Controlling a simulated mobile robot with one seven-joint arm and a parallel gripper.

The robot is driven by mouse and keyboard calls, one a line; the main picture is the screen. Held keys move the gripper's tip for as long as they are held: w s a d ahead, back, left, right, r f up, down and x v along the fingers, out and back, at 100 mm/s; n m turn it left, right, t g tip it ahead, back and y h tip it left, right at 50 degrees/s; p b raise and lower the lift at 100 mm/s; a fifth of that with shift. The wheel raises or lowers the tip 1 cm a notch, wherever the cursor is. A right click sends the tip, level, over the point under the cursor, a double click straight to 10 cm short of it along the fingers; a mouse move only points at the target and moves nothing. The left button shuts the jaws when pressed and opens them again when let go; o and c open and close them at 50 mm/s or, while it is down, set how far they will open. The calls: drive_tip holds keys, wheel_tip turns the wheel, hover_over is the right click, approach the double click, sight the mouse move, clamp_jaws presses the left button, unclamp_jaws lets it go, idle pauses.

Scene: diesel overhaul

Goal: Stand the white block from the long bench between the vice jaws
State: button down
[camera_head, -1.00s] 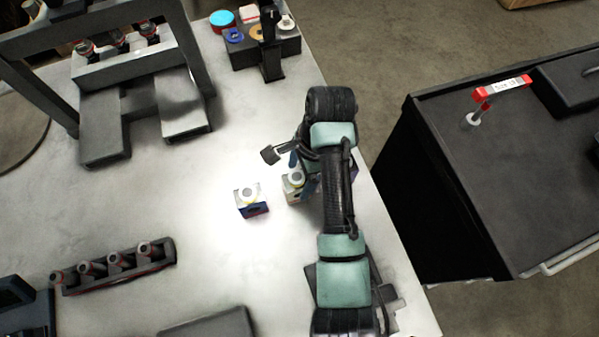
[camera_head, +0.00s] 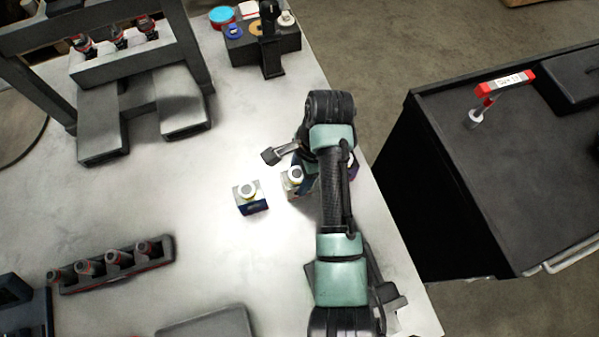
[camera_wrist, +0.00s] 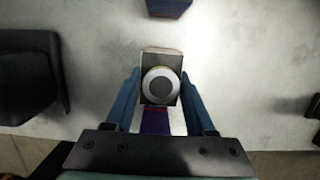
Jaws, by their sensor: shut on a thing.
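In the wrist view my gripper (camera_wrist: 160,80) has its two blue fingers on either side of a small block (camera_wrist: 147,55) with a round white-ringed knob on top, and is shut on it. In the head view this appears to be the pale block (camera_head: 289,192) beside my arm, partly hidden by it. A similar block (camera_head: 250,207), pale on top with a dark blue side, stands just left of it on the bench (camera_head: 200,235). Both stand upright. I cannot make out the vice jaws for sure.
A dark press frame (camera_head: 190,55) stands at upper left, a black tray of caps (camera_head: 288,42) at the top. A rack (camera_head: 115,265) of several plugs lies at lower left. A black cabinet (camera_head: 520,150) is to the right, beyond a floor gap.

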drive_tip(key=shift+r+p, duration=2.6)
drive_tip(key=shift+p, duration=0.4)
